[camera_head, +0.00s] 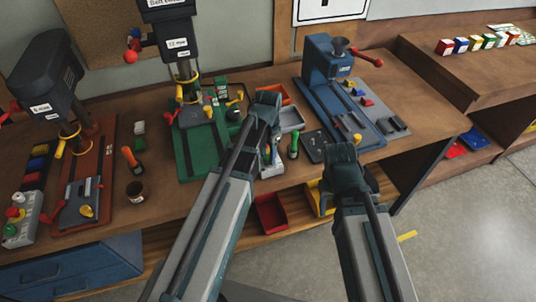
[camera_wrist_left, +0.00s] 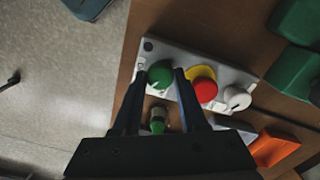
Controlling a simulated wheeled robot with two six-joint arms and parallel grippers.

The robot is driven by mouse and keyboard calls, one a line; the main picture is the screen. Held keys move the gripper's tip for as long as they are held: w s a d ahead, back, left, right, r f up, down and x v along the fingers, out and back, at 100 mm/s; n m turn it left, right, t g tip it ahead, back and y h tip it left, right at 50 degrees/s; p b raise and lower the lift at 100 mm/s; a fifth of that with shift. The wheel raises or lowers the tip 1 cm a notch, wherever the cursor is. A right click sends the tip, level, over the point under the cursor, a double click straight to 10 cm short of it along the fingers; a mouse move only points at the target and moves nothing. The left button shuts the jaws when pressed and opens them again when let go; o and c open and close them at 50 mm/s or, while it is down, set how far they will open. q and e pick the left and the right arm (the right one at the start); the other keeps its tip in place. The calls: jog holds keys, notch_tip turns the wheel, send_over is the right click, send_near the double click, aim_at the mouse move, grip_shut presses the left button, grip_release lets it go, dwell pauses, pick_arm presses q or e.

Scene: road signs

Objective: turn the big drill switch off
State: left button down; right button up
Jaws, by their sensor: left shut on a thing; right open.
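A grey switch box (camera_wrist_left: 235,75) in the left wrist view carries a green button (camera_wrist_left: 160,74), a red button (camera_wrist_left: 205,90) on a yellow base and a pale knob (camera_wrist_left: 236,98). My left gripper (camera_wrist_left: 160,72) is shut on the green button, one finger on each side. In the head view my left gripper (camera_head: 268,148) reaches down beside the green drill press (camera_head: 172,45) and is mostly hidden by its own arm, with the box partly hidden too. My right gripper (camera_head: 345,165) is open and empty at the table's front edge; its fingers are largely hidden.
Another switch box (camera_head: 25,218) with red and green buttons stands by the left drill press (camera_head: 45,75). A blue press (camera_head: 325,65) stands at right. A green-handled tool (camera_head: 293,145) and an orange-handled tool (camera_head: 131,158) stand on the table. Red bin (camera_head: 271,212) below.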

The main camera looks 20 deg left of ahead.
aim_at(268, 158)
dwell(0.4)
pick_arm(q)
jog(key=shift+c, duration=2.2)
grip_release()
jog(key=shift+r, duration=0.15)
notch_tip(268, 158, up, 14)
jog(key=p, duration=1.4)
jog(key=shift+f, duration=0.2)
jog(key=s+d+f+n+y+b, duration=0.1)
jog(key=s+d+f+n+b, duration=0.1)
jog(key=s+d+f+b, duration=0.8)
jog(key=s+f+b, duration=0.2)
jog(key=s, duration=0.2)
jog(key=shift+s+d+n, duration=0.25)
jog(key=shift+d+n, duration=0.15)
